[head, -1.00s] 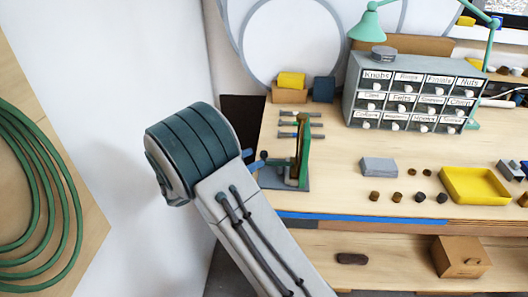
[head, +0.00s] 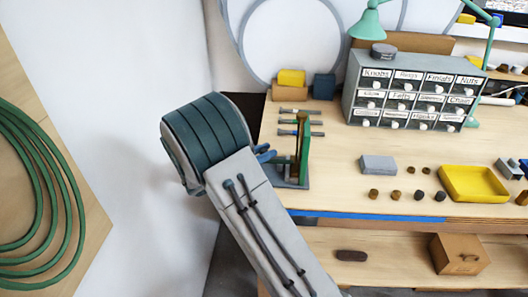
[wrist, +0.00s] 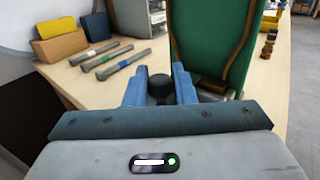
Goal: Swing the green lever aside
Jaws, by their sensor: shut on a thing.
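A tall green part (head: 305,145) with a brown strip along its side stands upright on a grey base (head: 297,183) near the left end of the bench. In the wrist view the green part (wrist: 212,38) looks like a broad panel just beyond and right of my fingers. My gripper (wrist: 160,88) has blue fingers on either side of a dark round knob (wrist: 160,91) and is shut on it. In the head view my gripper (head: 266,154) is left of the green part. My arm hides part of this area, and how the knob joins the green part is unclear.
Several grey rods (head: 300,122) lie behind the green part. A yellow block (head: 291,78) and a blue block (head: 324,87) stand behind them. A labelled drawer cabinet (head: 412,90), a grey block (head: 378,165) and a yellow tray (head: 473,184) are to the right.

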